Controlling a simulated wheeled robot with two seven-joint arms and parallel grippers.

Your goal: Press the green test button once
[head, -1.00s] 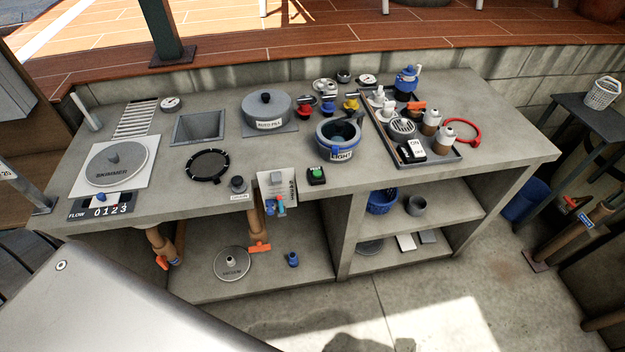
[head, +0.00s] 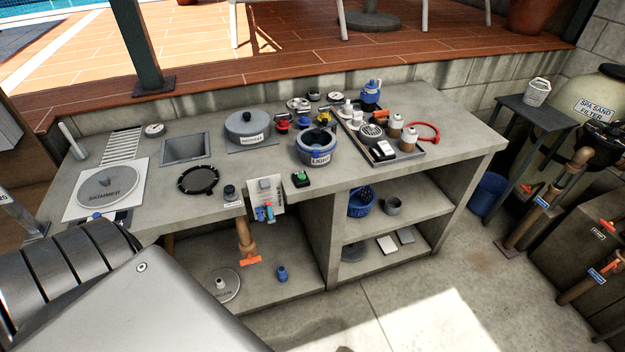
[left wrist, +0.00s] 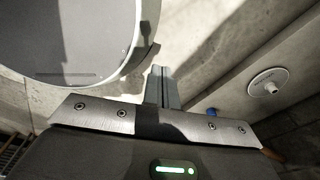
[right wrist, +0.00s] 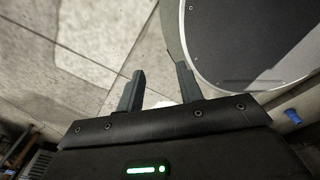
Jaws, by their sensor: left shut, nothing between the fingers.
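The green test button (head: 301,177) sits on a small black box near the front edge of the concrete counter (head: 400,181), just right of the white card with the grey block. Nothing covers it in the head view. My grippers do not show in the head view. In the left wrist view my left gripper (left wrist: 163,72) is shut and empty, its fingers together above the concrete floor. In the right wrist view my right gripper (right wrist: 158,72) is open and empty, its two fingers apart over the floor. The button shows in neither wrist view.
A LIGHT pot (head: 317,149) stands behind the button, and a black knob (head: 229,193) lies to the left. A vacuum lid (left wrist: 268,82) and blue fitting (head: 282,273) are on the lower shelf. The floor in front is clear.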

